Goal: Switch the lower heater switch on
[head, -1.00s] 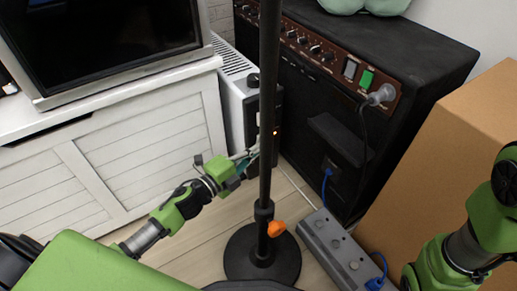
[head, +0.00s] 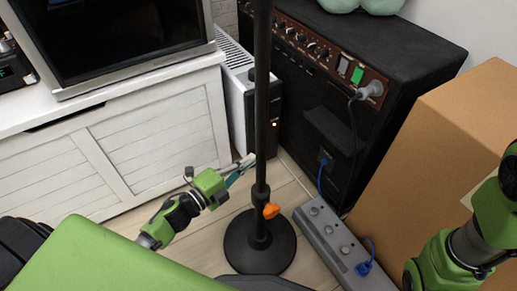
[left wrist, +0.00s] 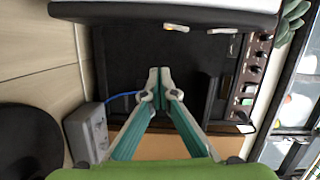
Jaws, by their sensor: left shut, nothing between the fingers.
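The heater (head: 234,95) is a white ribbed panel unit between the white cabinet and the amplifier. Its dark end face (head: 275,105) shows a small orange light, partly behind the black pole. In the left wrist view the heater (left wrist: 160,9) lies across the top, with two pale marks, perhaps switches, on its dark face; their positions cannot be told. My left gripper (head: 249,160) is shut and empty, low in front of the heater and apart from it, near the pole. Its fingertips (left wrist: 159,76) meet in the left wrist view. My right arm shows at the right edge, its gripper out of view.
A black pole stand (head: 262,120) with a round base stands close to my left gripper. A black amplifier (head: 315,105), a grey power strip (head: 335,245) and a cardboard box (head: 440,150) stand to the right. The white cabinet (head: 130,130) is at left.

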